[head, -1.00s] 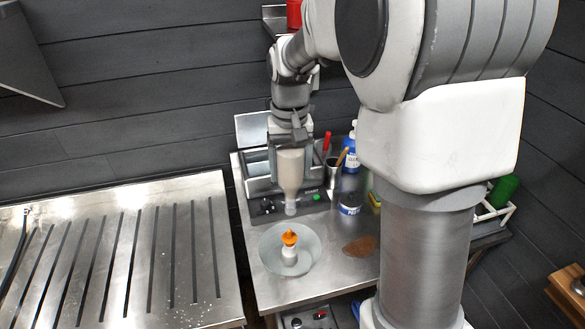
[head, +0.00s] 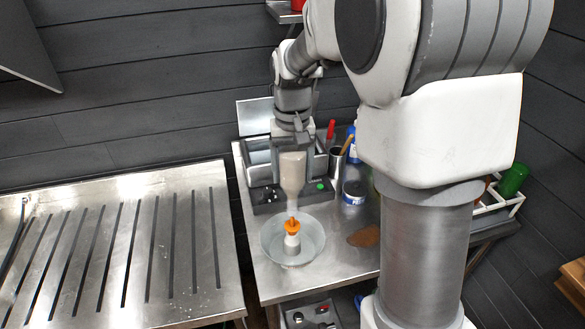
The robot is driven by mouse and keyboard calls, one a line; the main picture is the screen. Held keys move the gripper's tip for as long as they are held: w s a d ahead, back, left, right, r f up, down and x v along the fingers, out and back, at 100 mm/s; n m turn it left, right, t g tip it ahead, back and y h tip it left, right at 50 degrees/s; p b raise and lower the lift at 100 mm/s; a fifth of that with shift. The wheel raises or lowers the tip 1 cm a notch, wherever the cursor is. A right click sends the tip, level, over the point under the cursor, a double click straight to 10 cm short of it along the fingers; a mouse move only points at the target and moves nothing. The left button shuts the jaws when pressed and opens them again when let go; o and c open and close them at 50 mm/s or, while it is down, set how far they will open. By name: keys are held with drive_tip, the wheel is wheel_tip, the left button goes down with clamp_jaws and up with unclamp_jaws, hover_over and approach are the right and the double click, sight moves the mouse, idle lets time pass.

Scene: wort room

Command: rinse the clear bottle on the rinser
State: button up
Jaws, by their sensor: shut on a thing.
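The clear bottle (head: 292,172) hangs upside down in my gripper (head: 292,150), neck pointing down. My gripper is shut on its body; the fingers partly hide the upturned end. The rinser (head: 291,243) stands below, a shallow round bowl with a white post and an orange top. The bottle's mouth is right at or just above the orange top; I cannot tell whether they touch.
A steel machine with a raised lid and a green button (head: 321,186) stands behind the rinser. To the right are a metal cup (head: 337,160), a blue-and-white tub (head: 354,193) and a brown patch (head: 364,237). A slotted steel drainboard (head: 125,250) lies at left.

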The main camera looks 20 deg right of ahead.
sight(292, 185)
drive_tip(key=o, duration=1)
drive_tip(key=shift+c, duration=0.2)
drive_tip(key=c, duration=0.8)
drive_tip(key=shift+f, duration=0.1)
drive_tip(key=shift+f+b, duration=1.4)
drive_tip(key=shift+f, duration=0.7)
